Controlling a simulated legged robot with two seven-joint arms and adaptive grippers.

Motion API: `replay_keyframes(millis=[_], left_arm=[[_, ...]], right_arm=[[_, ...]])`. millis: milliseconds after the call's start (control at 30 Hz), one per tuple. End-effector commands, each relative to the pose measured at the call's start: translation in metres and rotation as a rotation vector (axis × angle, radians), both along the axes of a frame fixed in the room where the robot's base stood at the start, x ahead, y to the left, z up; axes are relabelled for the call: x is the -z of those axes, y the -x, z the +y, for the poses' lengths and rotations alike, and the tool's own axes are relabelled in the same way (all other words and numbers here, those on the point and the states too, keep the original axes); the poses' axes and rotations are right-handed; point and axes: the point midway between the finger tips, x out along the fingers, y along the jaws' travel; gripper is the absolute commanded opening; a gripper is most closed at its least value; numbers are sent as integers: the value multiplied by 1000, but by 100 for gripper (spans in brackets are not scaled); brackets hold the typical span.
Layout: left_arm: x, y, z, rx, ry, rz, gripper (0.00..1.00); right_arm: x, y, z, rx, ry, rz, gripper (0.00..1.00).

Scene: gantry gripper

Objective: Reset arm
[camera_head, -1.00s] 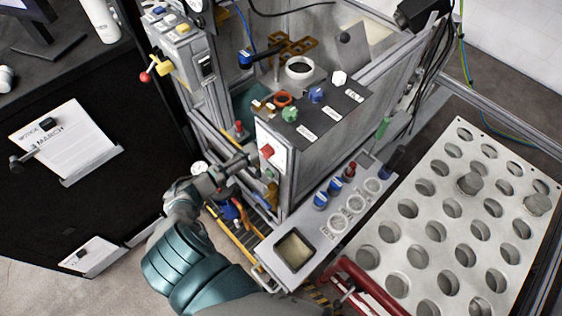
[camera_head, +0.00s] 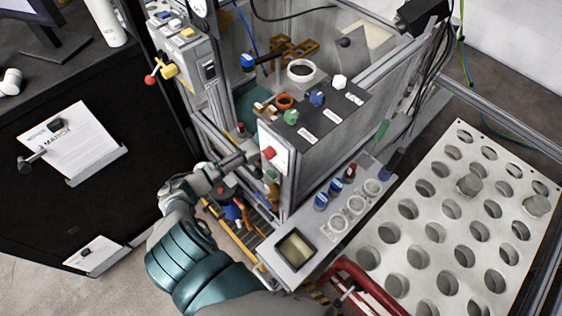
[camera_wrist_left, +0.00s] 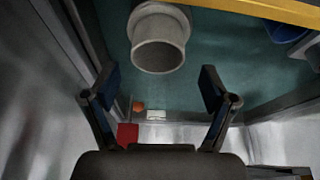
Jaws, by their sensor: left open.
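My left arm (camera_head: 190,250) comes up from the bottom of the head view. Its wrist reaches to the metal frame of the machine cabinet (camera_head: 287,190), just left of the red button (camera_head: 268,153). The fingers of my left gripper are hard to make out there, apparently hidden by the frame. In the left wrist view my left gripper (camera_wrist_left: 155,95) is open, its two dark-blue fingertips wide apart with nothing between them. A grey hollow cylinder (camera_wrist_left: 159,50) stands beyond the fingers over a teal floor. My right gripper is not in view.
The cabinet top carries several coloured knobs (camera_head: 316,97). Red tubing (camera_head: 365,280) is at the bottom. A black board with paper (camera_head: 75,140) is left. Metal walls flank the gripper.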

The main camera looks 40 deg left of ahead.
Motion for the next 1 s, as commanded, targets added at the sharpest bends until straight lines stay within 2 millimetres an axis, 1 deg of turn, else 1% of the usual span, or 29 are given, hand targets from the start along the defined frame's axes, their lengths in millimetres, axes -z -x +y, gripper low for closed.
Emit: replay_keyframes(millis=[33,100,200,367,1000], left_arm=[[-10,3,0,2,-1,-1,85],[-18,6,0,1,0,-1,85],[-25,9,1,0,1,0,85],[-26,11,1,0,2,2,85],[-26,11,1,0,2,1,85]], right_arm=[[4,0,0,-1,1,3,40],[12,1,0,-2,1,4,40],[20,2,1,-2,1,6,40],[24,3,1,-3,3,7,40],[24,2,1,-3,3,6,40]])
